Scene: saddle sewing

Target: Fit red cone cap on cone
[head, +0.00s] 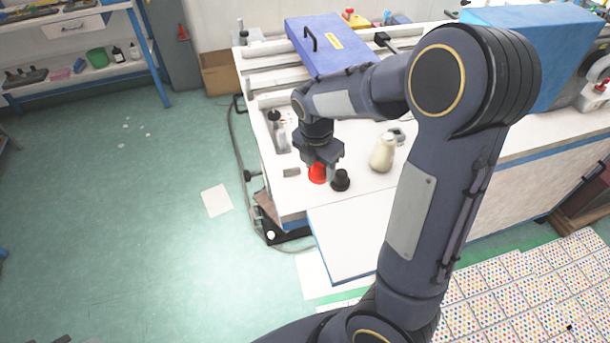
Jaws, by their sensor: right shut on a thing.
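The red cone cap (317,174) is at the tips of my right gripper (322,166), near the front left of the white table. The gripper points down and is shut on the cap; its fingers partly cover it. I cannot tell whether the cap touches the table. A cream cone (381,156) stands upright on the table to the right, apart from the gripper. A small black piece (341,180) stands just right of the red cap. My left gripper is out of view.
A blue box with a handle (328,45) lies at the back of the table (365,192). A small grey-green item (398,134) is behind the cone. My right arm hides part of the table.

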